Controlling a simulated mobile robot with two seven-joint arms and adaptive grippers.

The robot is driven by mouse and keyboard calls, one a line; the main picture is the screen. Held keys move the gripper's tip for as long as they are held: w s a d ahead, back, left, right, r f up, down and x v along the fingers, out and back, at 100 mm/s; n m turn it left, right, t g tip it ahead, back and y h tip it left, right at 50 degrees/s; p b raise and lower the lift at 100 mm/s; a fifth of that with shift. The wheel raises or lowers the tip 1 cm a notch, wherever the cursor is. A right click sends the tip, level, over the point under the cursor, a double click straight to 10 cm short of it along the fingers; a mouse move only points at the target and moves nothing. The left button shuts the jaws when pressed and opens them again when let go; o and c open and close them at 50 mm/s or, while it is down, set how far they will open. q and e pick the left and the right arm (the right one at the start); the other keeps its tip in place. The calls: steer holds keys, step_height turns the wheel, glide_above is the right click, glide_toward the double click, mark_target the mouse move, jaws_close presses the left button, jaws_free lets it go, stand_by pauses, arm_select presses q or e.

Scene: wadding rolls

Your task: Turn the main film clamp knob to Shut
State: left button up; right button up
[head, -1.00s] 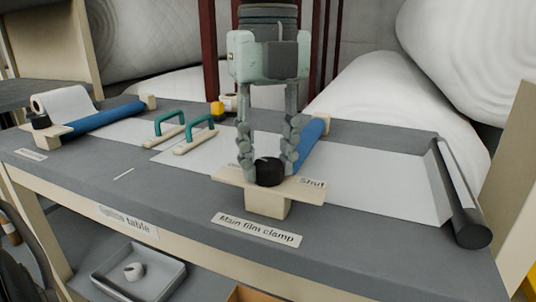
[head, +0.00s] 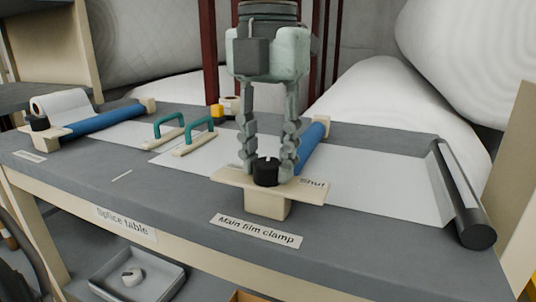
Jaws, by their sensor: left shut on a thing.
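The main film clamp has a round black knob (head: 266,174) on a pale wooden plate (head: 230,186). A small pale mark shows at the top of the knob. The word "Shut" (head: 313,183) is on the plate to the right of the knob; a label on the left is mostly hidden behind my finger. My left gripper (head: 267,168) points down from above, its two fingers shut on the knob from either side. The blue clamp bar (head: 311,146) runs back behind the right finger. My right gripper is not in view.
A second blue bar (head: 105,119) with its own black knob (head: 39,123) lies at the left. Two teal-handled tools (head: 193,136) lie mid-table. The name label (head: 258,229) lies in front of the clamp.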

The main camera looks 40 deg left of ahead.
arm_select(q)
steer(key=m, duration=0.2)
steer(key=shift+m, duration=0.4)
steer(key=m, duration=0.3)
steer(key=shift+m, duration=0.3)
steer(key=shift+m+p, duration=0.4)
steer(key=shift+m, duration=0.6)
steer(key=m, duration=0.4)
steer(key=shift+p, duration=0.35)
steer(key=m, duration=0.2)
steer(key=shift+m, duration=0.4)
steer(key=shift+m+p, duration=0.35)
steer(key=shift+m, duration=1.05)
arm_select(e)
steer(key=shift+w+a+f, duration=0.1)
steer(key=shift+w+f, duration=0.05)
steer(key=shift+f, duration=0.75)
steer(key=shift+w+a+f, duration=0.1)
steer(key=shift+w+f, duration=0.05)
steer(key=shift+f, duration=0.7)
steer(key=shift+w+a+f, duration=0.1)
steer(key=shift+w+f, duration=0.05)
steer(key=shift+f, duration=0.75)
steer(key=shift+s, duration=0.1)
